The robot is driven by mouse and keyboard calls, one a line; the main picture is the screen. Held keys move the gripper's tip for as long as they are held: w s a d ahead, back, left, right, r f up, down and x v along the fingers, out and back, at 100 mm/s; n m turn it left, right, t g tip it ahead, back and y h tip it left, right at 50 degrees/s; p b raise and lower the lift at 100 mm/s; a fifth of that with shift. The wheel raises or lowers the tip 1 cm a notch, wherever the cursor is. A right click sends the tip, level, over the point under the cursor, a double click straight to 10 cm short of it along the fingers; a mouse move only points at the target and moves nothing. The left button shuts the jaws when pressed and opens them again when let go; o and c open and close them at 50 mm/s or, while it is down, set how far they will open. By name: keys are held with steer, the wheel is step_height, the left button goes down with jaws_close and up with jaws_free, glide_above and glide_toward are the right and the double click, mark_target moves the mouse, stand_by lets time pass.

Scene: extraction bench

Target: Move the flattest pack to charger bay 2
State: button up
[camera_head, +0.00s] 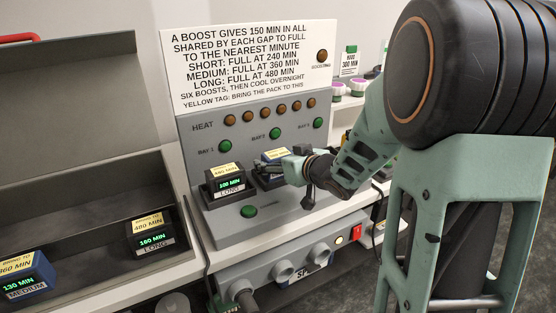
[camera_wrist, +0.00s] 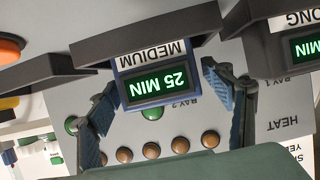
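A blue medium pack (camera_wrist: 160,82) reading 25 MIN, the lowest reading in view, sits in charger bay 2. In the head view this pack (camera_head: 273,155) is partly hidden by my gripper (camera_head: 288,170). In the wrist view, which is upside down, my gripper's two fingers stand apart, one on each side of the pack, with slim gaps showing. A dark long pack (camera_head: 227,184) reading 100 MIN sits in bay 1, tagged 480 MIN. The charger (camera_head: 290,215) has a green button by each bay label.
In the left tray (camera_head: 90,230) are a long pack (camera_head: 150,236) reading 160 MIN and a blue medium pack (camera_head: 25,280) reading 130 MIN. A rules sign (camera_head: 250,65) stands behind the charger. Bay 3 is hidden behind my arm.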

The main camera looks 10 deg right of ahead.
steer(key=shift+r, duration=0.2)
steer(key=shift+s+d+r, duration=0.15)
steer(key=shift+s, duration=0.1)
steer(key=p+v, duration=0.3)
steer(key=v, duration=0.8)
steer(key=shift+s, duration=0.25)
